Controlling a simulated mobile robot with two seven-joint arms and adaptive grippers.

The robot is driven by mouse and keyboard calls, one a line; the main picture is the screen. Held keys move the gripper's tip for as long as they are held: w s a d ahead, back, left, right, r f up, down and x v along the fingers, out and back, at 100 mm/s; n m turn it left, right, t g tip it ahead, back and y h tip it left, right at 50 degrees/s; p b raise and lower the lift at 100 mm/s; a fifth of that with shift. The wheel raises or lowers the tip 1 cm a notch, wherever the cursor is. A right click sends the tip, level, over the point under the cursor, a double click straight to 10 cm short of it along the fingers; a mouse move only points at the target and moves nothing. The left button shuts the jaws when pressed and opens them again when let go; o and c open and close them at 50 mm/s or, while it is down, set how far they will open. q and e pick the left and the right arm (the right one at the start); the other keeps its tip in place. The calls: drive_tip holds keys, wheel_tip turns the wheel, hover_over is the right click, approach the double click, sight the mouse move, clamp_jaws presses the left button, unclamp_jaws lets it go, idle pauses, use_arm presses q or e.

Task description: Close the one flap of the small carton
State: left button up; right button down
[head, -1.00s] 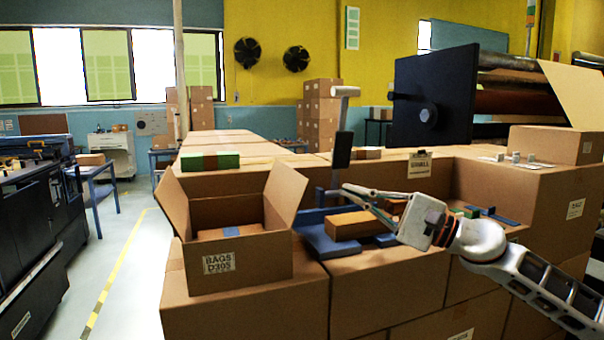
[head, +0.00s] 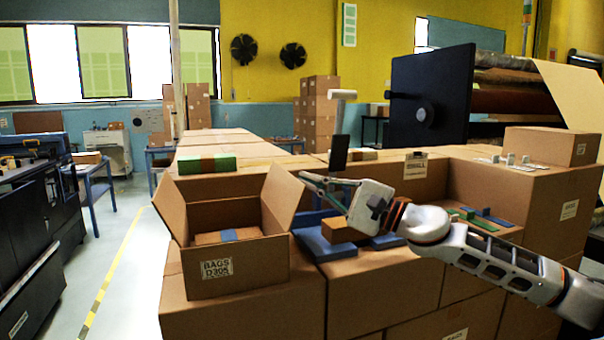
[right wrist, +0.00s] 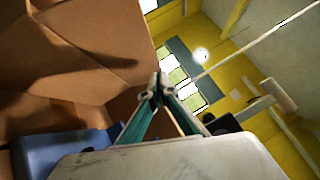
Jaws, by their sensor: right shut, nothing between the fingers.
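The small carton (head: 240,266), labelled BAGS D305, stands on large boxes with its top open. Its right flap (head: 284,198) slants up and outward to the right. A flap at the left (head: 172,208) also stands up. A brown pack with a blue band (head: 228,237) lies inside. My right gripper (head: 303,177) is shut and empty, its fingertips close to the upper edge of the right flap, on its outer side; I cannot tell whether they touch. In the right wrist view the closed fingertips (right wrist: 158,86) are beside a large brown cardboard surface (right wrist: 85,50). My left gripper is not in view.
A blue holder (head: 325,246) with a brown block (head: 342,230) sits right of the carton, under my right gripper. A post with a dark plate (head: 339,150) rises behind it. A black monitor (head: 432,97) stands farther right. A green-topped pack (head: 207,164) lies behind the carton.

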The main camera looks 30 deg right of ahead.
drive_tip(key=shift+w+a+r+p, duration=0.2)
drive_tip(key=shift+a+p, duration=0.15)
drive_tip(key=shift+a, duration=0.15)
drive_tip(key=shift+w+a+r+p, duration=0.1)
drive_tip(key=shift+a+r+p, duration=0.15)
drive_tip(key=shift+a, duration=0.2)
drive_tip(key=shift+f, duration=0.1)
